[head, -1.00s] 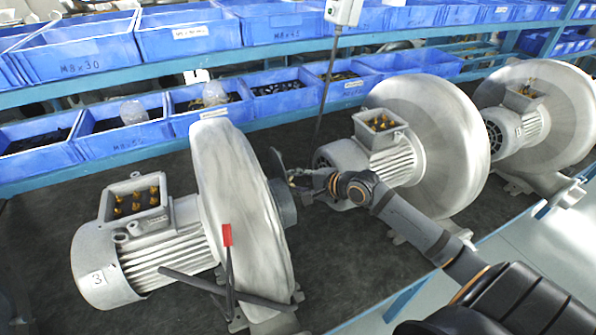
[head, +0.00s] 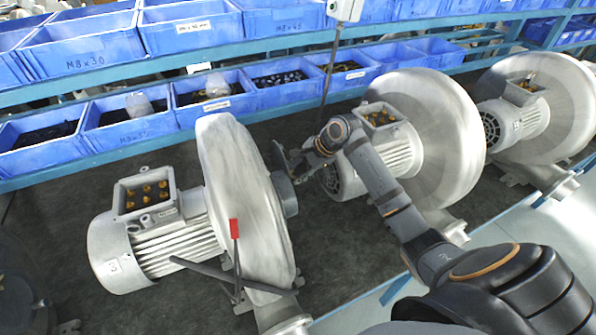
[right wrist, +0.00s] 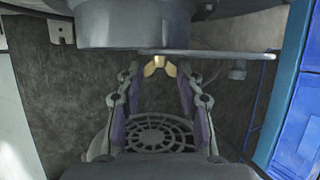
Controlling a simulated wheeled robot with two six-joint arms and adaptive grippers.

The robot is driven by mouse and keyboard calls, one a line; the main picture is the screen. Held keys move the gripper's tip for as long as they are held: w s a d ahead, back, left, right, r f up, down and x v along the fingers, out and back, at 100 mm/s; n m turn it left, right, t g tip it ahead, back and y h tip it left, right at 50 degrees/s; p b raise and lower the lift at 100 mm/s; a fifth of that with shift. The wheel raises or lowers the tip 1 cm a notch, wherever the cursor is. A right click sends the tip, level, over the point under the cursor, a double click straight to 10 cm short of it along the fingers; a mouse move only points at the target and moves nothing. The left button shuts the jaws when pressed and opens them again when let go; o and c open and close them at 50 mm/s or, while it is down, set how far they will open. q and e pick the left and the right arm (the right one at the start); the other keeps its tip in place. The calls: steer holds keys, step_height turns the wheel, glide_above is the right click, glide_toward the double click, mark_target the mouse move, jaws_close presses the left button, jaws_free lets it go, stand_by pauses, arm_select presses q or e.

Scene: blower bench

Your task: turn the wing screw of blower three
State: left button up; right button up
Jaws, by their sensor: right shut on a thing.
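Blower three (head: 240,200) stands at the left of the head view, its motor marked 3. Its round grey outlet (right wrist: 130,22) fills the top of the right wrist view, with a thin flap plate (right wrist: 215,53) beside it. The brass wing screw (right wrist: 158,66) shows below the outlet's edge. My right gripper (right wrist: 160,72) is shut on the wing screw, its fingertips on either side of it. In the head view the right gripper (head: 292,162) is at the outlet's side, and the screw is hidden there. My left gripper is not in view.
Two more blowers (head: 430,130) (head: 555,100) stand to the right, the nearer one close behind my right arm. Blue bins (head: 130,125) line the back shelves. A red-tipped lever (head: 236,230) stands in front of blower three. Dark bench mat is bare between blowers.

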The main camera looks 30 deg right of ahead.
steer(key=shift+f, duration=0.1)
stand_by(0.3)
steer(key=o, duration=1.2)
steer(key=shift+d, duration=0.1)
steer(key=shift+c, duration=0.2)
steer(key=v, duration=1.2)
